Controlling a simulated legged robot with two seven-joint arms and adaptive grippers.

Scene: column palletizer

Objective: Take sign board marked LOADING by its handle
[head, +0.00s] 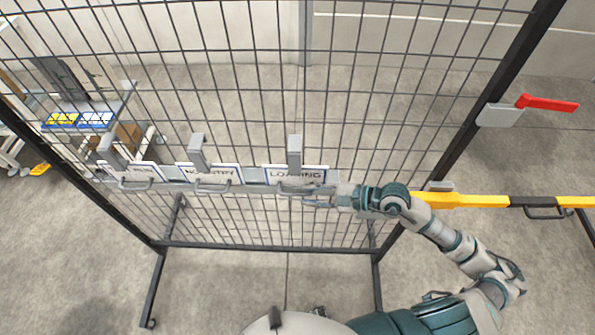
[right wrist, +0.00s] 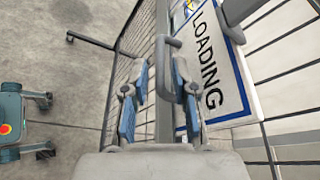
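The LOADING sign board (head: 318,174) hangs on the rail of the mesh fence, the rightmost of three signs. It is white with a blue border, and its grey handle (head: 285,190) sticks out in front. The board (right wrist: 212,70) also shows in the right wrist view, with the handle (right wrist: 174,42) ahead. My right gripper (head: 316,201) is at the right end of the handle. In the right wrist view its blue-padded fingers (right wrist: 160,100) are apart, with the handle's bar between them; I cannot tell whether they touch it. My left gripper is not in view.
Two other signs, a middle one (head: 228,174) and a left one (head: 152,171), hang on the same rail with handles. A yellow and black barrier arm (head: 475,200) and a red lever (head: 548,103) are at the right. A workbench (head: 100,112) stands behind the fence.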

